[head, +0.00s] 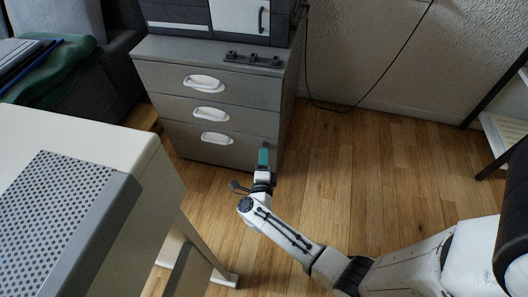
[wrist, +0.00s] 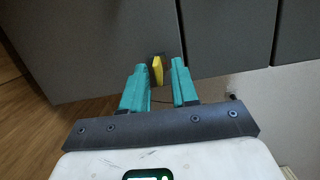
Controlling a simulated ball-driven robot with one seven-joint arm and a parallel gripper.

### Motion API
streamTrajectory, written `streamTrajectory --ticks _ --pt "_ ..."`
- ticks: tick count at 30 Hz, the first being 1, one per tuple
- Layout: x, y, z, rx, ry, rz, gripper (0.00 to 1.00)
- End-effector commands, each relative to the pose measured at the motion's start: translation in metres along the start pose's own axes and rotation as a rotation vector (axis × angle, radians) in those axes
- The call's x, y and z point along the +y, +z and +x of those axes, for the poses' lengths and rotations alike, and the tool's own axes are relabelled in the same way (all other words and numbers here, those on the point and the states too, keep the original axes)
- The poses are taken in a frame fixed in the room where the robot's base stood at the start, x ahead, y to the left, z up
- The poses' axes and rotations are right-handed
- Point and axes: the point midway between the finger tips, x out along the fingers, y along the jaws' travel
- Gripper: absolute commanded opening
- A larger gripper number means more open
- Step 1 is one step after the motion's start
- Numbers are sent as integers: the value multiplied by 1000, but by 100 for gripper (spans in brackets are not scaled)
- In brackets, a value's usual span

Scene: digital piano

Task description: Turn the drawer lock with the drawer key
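The drawer key is a small yellow piece (wrist: 157,70) in the wrist view. It sits at a small dark patch on the grey cabinet front, which looks like the drawer lock (wrist: 161,55). My gripper (wrist: 160,68) has two teal fingers, spread apart. The key lies between the fingertips, with a visible gap to the right finger and a narrower one to the left. In the head view, my gripper (head: 264,150) is at the right side of the grey drawer cabinet (head: 175,107). Key and lock cannot be made out there.
The cabinet has three drawers with white handles (head: 211,114). A dark three-part object (head: 252,59) lies on its top. A white table (head: 150,165) with a perforated grey panel stands at the left. Wooden floor (head: 355,165) is clear to the right, below a hanging cable.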

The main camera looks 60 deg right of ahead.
Motion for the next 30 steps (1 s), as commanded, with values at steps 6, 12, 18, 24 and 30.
streamTrajectory --ticks 6,12,18,24,30 --pt "1 0 -1 -3 2 -2 36" --pt "1 1 -6 -4 4 -3 36" --pt "0 1 -19 -4 4 -3 36" --pt "1 1 -32 -5 4 -3 36" --pt "1 1 -44 -5 4 -3 36"
